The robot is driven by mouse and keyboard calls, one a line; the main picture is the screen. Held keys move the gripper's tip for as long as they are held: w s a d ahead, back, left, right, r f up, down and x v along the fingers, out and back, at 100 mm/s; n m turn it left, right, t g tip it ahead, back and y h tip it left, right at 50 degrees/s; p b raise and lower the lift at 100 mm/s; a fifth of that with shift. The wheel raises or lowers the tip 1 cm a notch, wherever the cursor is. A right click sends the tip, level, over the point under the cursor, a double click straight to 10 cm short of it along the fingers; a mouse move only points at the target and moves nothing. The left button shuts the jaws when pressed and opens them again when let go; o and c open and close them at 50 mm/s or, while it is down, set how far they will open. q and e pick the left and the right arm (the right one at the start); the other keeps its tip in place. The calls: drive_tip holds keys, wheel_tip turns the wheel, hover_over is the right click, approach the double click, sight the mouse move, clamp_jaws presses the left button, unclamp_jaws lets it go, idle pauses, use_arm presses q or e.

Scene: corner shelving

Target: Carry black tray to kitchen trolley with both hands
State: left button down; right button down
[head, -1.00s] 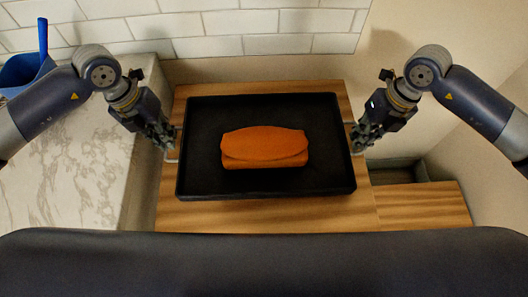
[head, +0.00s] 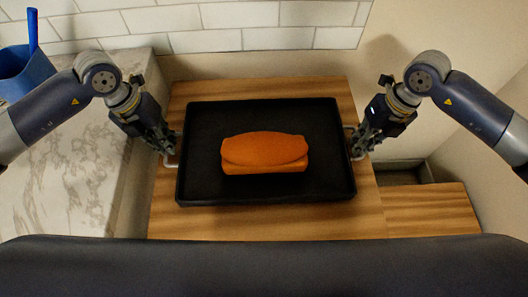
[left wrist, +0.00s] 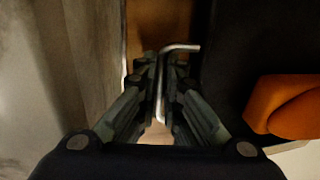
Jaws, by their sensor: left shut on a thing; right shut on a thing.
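The black tray (head: 215,183) is in the middle of the head view, over a wooden surface, with an orange loaf-like item (head: 264,152) lying in it. My left gripper (head: 170,148) is shut on the tray's left metal handle. That handle (left wrist: 162,80) runs between the fingers (left wrist: 163,95) in the left wrist view. My right gripper (head: 357,147) is shut on the tray's right handle, partly hidden by the fingers. The tray looks level. I cannot tell whether its underside touches the wood. No part is clearly identifiable as the kitchen trolley.
A marble-topped counter (head: 62,175) stands on the left with a blue container (head: 25,75) on it. A white tiled wall (head: 240,25) is behind. A lower wooden surface (head: 430,209) and a beige wall (head: 490,150) are on the right.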

use_arm(q)
drive_tip(key=shift+f+b, duration=0.35)
drive_tip(key=shift+f, duration=0.1)
use_arm(e)
drive_tip(key=shift+f, duration=0.45)
use_arm(q)
drive_tip(key=c, duration=1.7)
unclamp_jaws()
drive_tip(key=shift+r, duration=0.1)
use_arm(e)
drive_tip(key=c, duration=1.8)
unclamp_jaws()
drive_tip(key=shift+o, duration=0.2)
drive_tip(key=shift+r, duration=0.1)
use_arm(q)
drive_tip(key=r, duration=0.4)
drive_tip(key=a+r, duration=0.1)
drive_tip(key=r, duration=0.2)
drive_tip(key=a+r, duration=0.1)
drive_tip(key=r, duration=0.3)
drive_tip(key=shift+s+a+r, duration=0.1)
drive_tip(key=shift+a+r, duration=0.05)
drive_tip(key=shift+r, duration=0.2)
use_arm(e)
wheel_tip(320, 180, up, 12)
drive_tip(key=d, duration=0.2)
drive_tip(key=shift+d, duration=0.15)
